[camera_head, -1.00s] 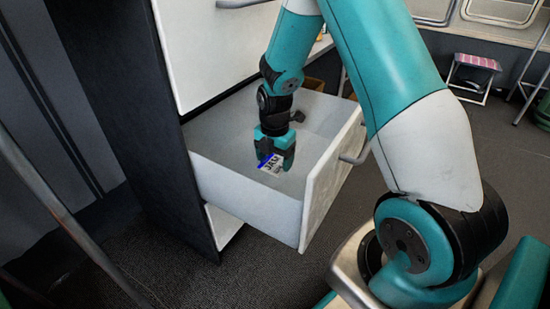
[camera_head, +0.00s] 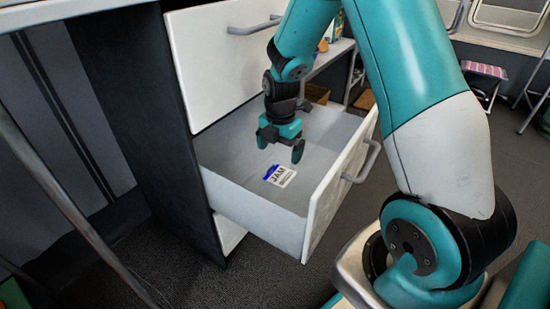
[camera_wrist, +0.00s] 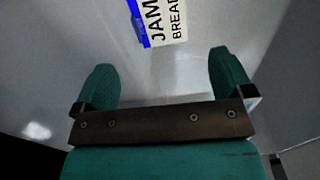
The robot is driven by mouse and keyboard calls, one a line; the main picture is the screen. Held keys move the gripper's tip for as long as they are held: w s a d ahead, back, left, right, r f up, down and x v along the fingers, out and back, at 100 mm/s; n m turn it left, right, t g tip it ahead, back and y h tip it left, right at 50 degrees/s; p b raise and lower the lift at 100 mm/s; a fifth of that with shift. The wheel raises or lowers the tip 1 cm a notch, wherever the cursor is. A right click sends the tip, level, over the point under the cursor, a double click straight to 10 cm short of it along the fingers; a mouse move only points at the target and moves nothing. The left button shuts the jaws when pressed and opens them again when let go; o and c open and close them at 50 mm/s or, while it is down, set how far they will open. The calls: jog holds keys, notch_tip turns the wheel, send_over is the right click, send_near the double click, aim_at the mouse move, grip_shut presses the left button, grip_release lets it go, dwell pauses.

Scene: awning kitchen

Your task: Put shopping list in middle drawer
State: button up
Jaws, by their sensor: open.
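The shopping list (camera_head: 281,176) is a small white card with a blue edge and the word JAM. It lies inside the pulled-out middle drawer (camera_head: 255,222), on its floor as far as I can see. In the wrist view the list (camera_wrist: 166,22) shows at the top, beyond the fingertips, with JAM and BREAD readable. My gripper (camera_head: 280,148) is open and empty above the list, over the drawer's inside. In the wrist view its two fingers (camera_wrist: 162,75) are spread apart, with nothing between them.
A closed upper drawer front (camera_head: 225,60) with a metal handle is above the open drawer. The open drawer's front panel (camera_head: 335,195) stands to the right of my gripper. A stool (camera_head: 484,80) is at the far right. Dark floor lies around the cabinet.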

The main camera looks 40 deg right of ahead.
jog(key=s+a+r+m+y, duration=0.1)
jog(key=s+a+r+m, duration=0.25)
jog(key=a+r, duration=0.5)
jog(key=s+a+r+m+y, duration=0.1)
jog(key=s+a+r+m, duration=0.4)
jog(key=s, duration=0.4)
jog(key=s+a+r+m+y, duration=0.2)
jog(key=s+a+r+m, duration=0.3)
jog(key=s+a, duration=0.3)
jog(key=shift+s+a+r+m, duration=0.25)
jog(key=shift+s+m, duration=0.4)
jog(key=shift+s, duration=0.2)
